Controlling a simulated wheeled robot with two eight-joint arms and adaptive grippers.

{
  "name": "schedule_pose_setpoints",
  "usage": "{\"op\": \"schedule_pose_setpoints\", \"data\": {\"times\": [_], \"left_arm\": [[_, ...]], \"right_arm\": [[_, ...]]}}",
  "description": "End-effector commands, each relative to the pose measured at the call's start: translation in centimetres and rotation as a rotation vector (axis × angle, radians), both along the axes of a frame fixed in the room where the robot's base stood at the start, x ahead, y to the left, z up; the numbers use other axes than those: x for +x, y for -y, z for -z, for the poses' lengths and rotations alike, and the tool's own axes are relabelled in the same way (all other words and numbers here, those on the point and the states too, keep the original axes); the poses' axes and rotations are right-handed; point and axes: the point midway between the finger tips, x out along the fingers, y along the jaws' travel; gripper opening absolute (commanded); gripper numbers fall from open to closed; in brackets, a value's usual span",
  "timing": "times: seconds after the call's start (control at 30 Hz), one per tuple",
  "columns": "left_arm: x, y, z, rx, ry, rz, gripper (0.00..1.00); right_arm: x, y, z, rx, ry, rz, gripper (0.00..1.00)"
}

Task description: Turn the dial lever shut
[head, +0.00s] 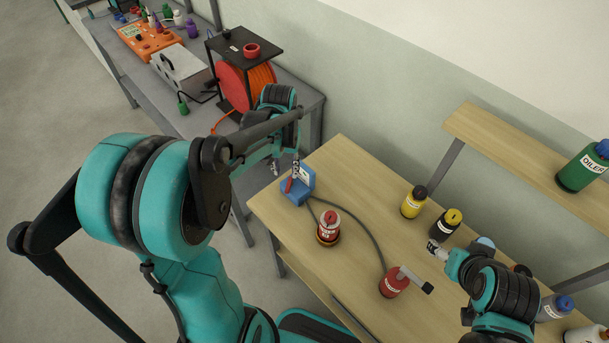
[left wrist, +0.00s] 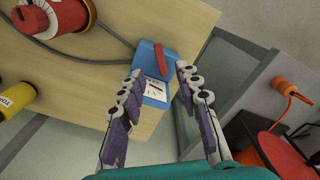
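The dial is a small blue box (head: 299,190) with a white face, near the left edge of the wooden table. Its red lever (head: 289,185) also shows in the left wrist view (left wrist: 164,60), slanting across the top of the blue box (left wrist: 151,80). My left gripper (head: 296,170) is at the dial in the head view. In the left wrist view its fingers (left wrist: 160,72) are spread apart, with the dial beyond and between them. I cannot tell whether a finger touches the lever. My right gripper (head: 437,250) is over the table at the right, beside the black bottle; its opening is unclear.
A grey hose (head: 368,236) runs from the dial to a red can (head: 393,282). A red labelled container (head: 328,227) stands near the dial. Yellow (head: 413,202) and black (head: 445,224) bottles stand at the back. A grey bench with an orange reel (head: 247,85) is beyond.

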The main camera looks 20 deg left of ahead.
Motion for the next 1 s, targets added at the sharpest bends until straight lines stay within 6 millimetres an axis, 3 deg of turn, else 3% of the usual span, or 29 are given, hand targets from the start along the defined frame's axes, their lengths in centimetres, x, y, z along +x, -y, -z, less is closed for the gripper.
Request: {"op": "schedule_pose_setpoints", "data": {"times": [0.17,0.6,1.0], "left_arm": [[0.3,-0.6,1.4,-0.006,-0.026,-0.011,0.34],[0.3,-0.5,7.8,-0.005,-0.024,-0.009,0.34],[0.3,-0.5,8.5,-0.005,-0.023,-0.009,0.31]], "right_arm": [[0.0,0.0,0.2,0.0,0.0,0.0,0.69],[0.0,0.0,2.3,0.0,0.0,0.0,0.69],[0.0,0.0,2.4,0.0,0.0,0.0,0.69]]}}
